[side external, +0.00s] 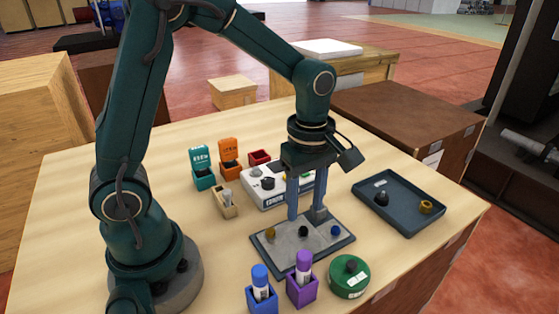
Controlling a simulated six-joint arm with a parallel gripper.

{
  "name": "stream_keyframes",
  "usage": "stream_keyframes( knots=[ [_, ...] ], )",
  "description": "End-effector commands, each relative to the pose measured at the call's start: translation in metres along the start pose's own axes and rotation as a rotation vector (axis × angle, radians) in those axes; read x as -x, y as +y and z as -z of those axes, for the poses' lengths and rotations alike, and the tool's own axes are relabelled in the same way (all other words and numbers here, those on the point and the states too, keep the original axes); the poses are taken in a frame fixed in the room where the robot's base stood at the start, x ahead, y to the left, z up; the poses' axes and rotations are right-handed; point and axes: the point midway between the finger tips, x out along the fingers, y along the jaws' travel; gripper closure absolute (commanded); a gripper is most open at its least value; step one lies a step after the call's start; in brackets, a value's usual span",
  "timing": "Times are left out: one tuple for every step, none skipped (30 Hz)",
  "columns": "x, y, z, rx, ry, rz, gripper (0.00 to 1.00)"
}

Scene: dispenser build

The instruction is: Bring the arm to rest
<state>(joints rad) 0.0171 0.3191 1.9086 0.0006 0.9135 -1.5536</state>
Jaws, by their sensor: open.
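My gripper (305,211) points down with its two blue-grey fingers apart. It is above or at the back edge of a grey plate (318,246) on the table. No object is clearly visible between the fingers. The plate bears a gold piece (270,232), a black piece (303,231) and a blue piece (336,230), all in front of the fingers. A white device (262,196) stands behind the gripper and is partly hidden by it. I cannot tell if the fingertips touch the plate.
A dark tray (397,224) at right holds a black piece and a gold ring. A green round container (349,283), purple holder (301,293) and blue holder (262,302) stand in front. Teal (204,181), orange (230,171) and red (259,158) boxes stand behind.

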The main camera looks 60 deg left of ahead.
Motion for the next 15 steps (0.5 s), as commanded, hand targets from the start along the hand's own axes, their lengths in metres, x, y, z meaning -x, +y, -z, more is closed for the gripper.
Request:
stream_keyframes(
  knots=[
    [0.001, 0.001, 0.0, 0.0, 0.0, -0.005, 0.49],
    [0.003, 0.001, 0.0, 0.001, 0.0, -0.013, 0.49],
    [0.008, 0.003, 0.0, 0.001, 0.0, -0.03, 0.49],
    [0.012, 0.004, 0.0, 0.001, 0.001, -0.046, 0.49],
    [0.018, 0.005, 0.001, 0.002, 0.001, -0.065, 0.49],
    [0.026, 0.005, 0.001, 0.003, 0.002, -0.093, 0.49],
    [0.033, 0.003, 0.001, 0.003, 0.002, -0.115, 0.49],
    [0.04, 0.002, 0.001, -0.003, 0.003, -0.139, 0.49],
    [0.049, -0.002, 0.001, -0.026, 0.006, -0.171, 0.49],
    [0.056, -0.005, 0.001, -0.051, 0.01, -0.196, 0.49],
    [0.062, -0.009, 0.002, -0.083, 0.014, -0.219, 0.49],
    [0.07, -0.014, 0.002, -0.135, 0.023, -0.248, 0.49],
    [0.076, -0.018, 0.002, -0.176, 0.031, -0.27, 0.49],
    [0.081, -0.023, 0.002, -0.222, 0.04, -0.291, 0.49],
    [0.087, -0.029, 0.002, -0.287, 0.055, -0.318, 0.49]
  ],
)
